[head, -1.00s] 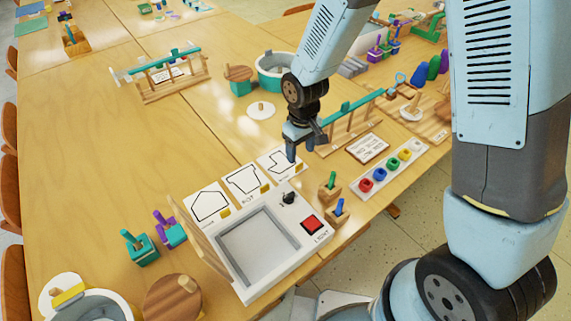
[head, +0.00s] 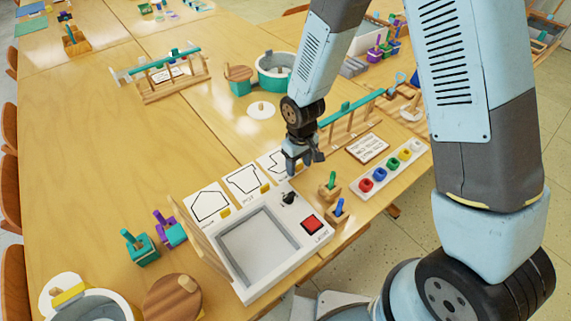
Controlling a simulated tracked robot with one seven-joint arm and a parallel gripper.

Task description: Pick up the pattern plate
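Three white pattern plates with black outlines lie in a row along the back of a white light box (head: 258,245). The left plate (head: 208,204) has a house-like pentagon, and the middle plate (head: 243,180) has a vest-like outline. Both have a small yellow tab at the lower right corner. The right plate (head: 270,161) is partly covered by my gripper, which hides its right side. My gripper (head: 302,167) points down over that right side. Its fingers look apart, with nothing visible between them. I cannot tell whether they touch the plate.
A black knob (head: 288,198) and a red button (head: 312,223) are on the box. Small wooden blocks with green and blue pegs (head: 330,187) stand close to its right. A tray of coloured knobs (head: 389,172) and a framed card (head: 367,149) lie further right.

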